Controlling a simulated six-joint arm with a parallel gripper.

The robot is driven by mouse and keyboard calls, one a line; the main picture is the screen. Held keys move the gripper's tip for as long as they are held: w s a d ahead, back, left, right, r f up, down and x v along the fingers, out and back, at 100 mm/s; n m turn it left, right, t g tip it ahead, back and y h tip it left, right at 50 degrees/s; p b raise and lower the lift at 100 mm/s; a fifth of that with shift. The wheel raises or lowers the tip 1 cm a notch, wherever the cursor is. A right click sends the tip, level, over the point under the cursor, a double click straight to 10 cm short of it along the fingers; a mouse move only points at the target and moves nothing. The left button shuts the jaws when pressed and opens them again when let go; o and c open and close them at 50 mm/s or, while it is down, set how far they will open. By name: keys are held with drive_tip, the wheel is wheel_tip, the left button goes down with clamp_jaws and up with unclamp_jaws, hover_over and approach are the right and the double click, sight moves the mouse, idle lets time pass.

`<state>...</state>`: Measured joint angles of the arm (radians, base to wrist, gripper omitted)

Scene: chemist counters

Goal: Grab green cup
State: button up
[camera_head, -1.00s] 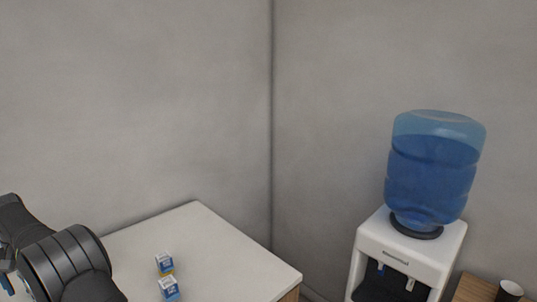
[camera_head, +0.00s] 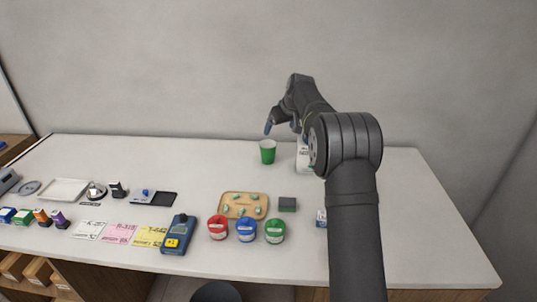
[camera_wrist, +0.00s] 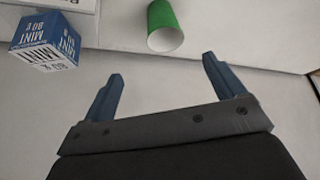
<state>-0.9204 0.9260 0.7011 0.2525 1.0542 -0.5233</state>
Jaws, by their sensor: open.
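The green cup (camera_head: 267,152) stands upright near the back of the white counter in the head view. In the wrist view the green cup (camera_wrist: 165,26) is at the top, beyond the fingertips and apart from them. My gripper (camera_wrist: 160,85) is open with nothing between its two blue fingers. In the head view my gripper (camera_head: 282,128) is above the counter, a little right of the cup and higher than it. Part of the gripper is hidden behind my arm.
A white box (camera_head: 303,156) stands right of the cup, partly behind my arm. A mint box (camera_wrist: 45,40) is left of the cup in the wrist view. In front lie a tray (camera_head: 232,213), red, blue and green lidded jars (camera_head: 246,229) and a blue meter (camera_head: 178,234). Counter left of the cup is clear.

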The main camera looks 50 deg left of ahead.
sight(268, 151)
drive_tip(key=x, duration=1.1)
drive_tip(key=shift+a+f, duration=0.1)
drive_tip(key=shift+f, duration=0.05)
drive_tip(key=x, duration=0.2)
drive_tip(key=s+x, duration=0.1)
drive_tip(key=x, duration=0.1)
drive_tip(key=shift+f, duration=0.35)
drive_tip(key=shift+w+a+f, duration=0.15)
drive_tip(key=shift+a+f, duration=0.1)
drive_tip(key=shift+f, duration=0.4)
drive_tip(key=c, duration=1)
